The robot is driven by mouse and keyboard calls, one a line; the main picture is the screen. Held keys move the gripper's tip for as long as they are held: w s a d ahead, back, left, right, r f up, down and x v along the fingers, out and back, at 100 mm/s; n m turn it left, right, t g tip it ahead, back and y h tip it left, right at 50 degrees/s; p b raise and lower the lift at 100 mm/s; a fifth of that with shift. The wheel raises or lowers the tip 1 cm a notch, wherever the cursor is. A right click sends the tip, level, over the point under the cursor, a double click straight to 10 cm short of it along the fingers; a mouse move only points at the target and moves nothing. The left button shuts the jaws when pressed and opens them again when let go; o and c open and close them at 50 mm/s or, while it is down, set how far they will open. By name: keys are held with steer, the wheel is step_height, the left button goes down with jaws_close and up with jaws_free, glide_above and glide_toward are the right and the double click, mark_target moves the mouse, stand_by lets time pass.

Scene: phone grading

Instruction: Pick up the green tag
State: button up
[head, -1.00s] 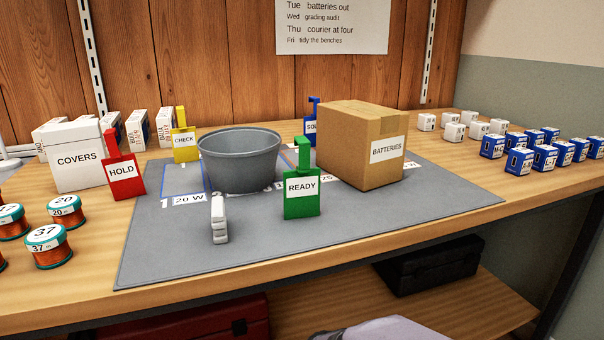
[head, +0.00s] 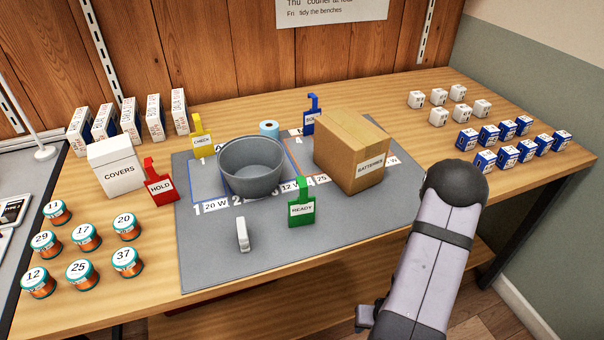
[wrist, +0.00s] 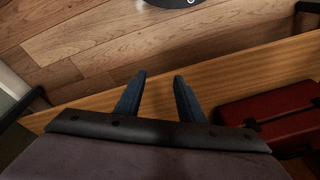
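The green tag (head: 302,209) stands upright on the grey mat and carries a white READY label. It is near the mat's front, right of a small white upright block. My gripper (wrist: 158,88) shows in the wrist view with its two dark blue fingers apart and nothing between them. It points down toward the floor and the bench's front edge, away from the tag. In the head view my arm rises at the lower right, and the fingers do not show there. The tag is not in the wrist view.
The grey mat (head: 215,270) also holds a grey bowl (head: 250,168), a BATTERIES carton (head: 350,150) and the small white block (head: 242,235). A red HOLD tag (head: 160,186), a yellow CHECK tag (head: 200,138) and a blue tag (head: 311,115) stand around. The mat's front is clear.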

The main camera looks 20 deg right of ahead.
mark_target(307, 188)
steer(key=a+r+n+t+y+p, duration=0.2)
steer(key=a+r+n+y+p, duration=0.25)
steer(key=a+r+p, duration=0.55)
steer(key=s+a+r+n+t+y+p, duration=0.1)
steer(key=a+r+n+t+y+p, duration=0.3)
steer(key=r+p, duration=0.9)
steer(key=a+r+n+y+p, duration=0.3)
steer(key=a+r+n+p, duration=0.6)
steer(key=r, duration=0.4)
steer(key=w+d+r+m+t+h+b, duration=0.2)
steer(key=w+d+r+m+t+h, duration=0.4)
steer(key=d+r+m+t, duration=0.3)
steer(key=shift+w+d+r, duration=0.7)
steer(key=shift+d+r, duration=0.05)
steer(key=shift+w, duration=0.1)
steer(key=shift+h+p+x, duration=0.25)
steer(key=shift+p+x, duration=0.1)
steer(key=shift+x, duration=0.6)
